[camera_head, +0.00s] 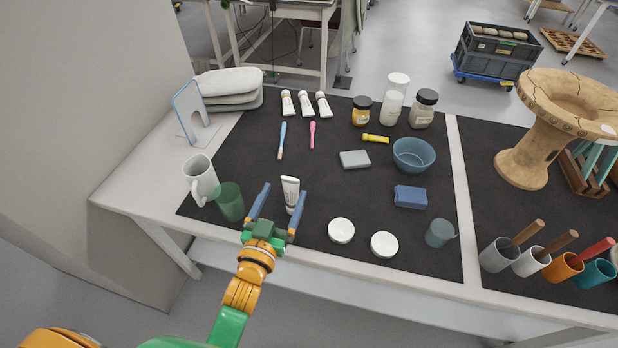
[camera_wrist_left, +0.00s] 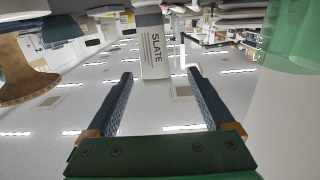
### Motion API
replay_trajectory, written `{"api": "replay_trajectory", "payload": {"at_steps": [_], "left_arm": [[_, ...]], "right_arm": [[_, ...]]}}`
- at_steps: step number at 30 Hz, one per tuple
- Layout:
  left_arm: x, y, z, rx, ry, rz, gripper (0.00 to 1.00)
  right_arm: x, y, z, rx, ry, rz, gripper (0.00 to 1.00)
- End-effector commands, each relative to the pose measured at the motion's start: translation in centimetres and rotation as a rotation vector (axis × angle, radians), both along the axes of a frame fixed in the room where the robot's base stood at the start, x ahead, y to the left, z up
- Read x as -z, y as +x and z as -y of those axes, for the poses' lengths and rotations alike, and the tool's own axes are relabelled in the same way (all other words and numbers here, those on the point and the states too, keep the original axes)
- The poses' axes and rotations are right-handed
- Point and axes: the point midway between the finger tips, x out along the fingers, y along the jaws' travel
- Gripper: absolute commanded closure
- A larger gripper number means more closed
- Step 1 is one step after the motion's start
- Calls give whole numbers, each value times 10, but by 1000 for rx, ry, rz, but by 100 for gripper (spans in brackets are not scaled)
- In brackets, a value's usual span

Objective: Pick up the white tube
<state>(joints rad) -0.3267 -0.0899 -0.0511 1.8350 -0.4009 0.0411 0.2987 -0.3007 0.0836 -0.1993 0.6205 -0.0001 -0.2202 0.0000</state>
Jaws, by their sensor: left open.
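A white tube (camera_head: 291,190) with a dark label and a grey-black cap stands upright near the front of the black mat (camera_head: 320,165). In the left wrist view the tube (camera_wrist_left: 153,45), lettered SLATE, shows between and just beyond the fingertips. My left gripper (camera_head: 284,191) is open, its two blue-grey fingers on either side of the tube in the head view. In the left wrist view the fingers (camera_wrist_left: 160,75) are wide apart with nothing between their pads. My right gripper is not in view.
A green translucent cup (camera_head: 230,202) and a white mug (camera_head: 200,180) stand just left of my left gripper. Two white round lids (camera_head: 341,231) lie to its right. Several more white tubes (camera_head: 306,104) lie at the back. A blue bowl (camera_head: 413,155) stands further right.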

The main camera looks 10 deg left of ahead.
Motion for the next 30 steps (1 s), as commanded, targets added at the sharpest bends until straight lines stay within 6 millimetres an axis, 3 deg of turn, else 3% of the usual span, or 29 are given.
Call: {"api": "replay_trajectory", "payload": {"at_steps": [5, 15, 22, 23, 30], "left_arm": [[-9, 9, -1, -4, -1, 24, 13], [-11, 67, 10, -4, -2, 22, 13], [-11, 71, 10, -4, -2, 20, 13], [-11, 71, 10, -4, -2, 20, 16], [-11, 71, 10, -4, -2, 20, 80]], "right_arm": [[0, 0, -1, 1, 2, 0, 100], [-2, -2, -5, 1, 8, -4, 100], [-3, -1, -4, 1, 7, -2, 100], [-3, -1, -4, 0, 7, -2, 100], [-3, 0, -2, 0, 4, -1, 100]]}}
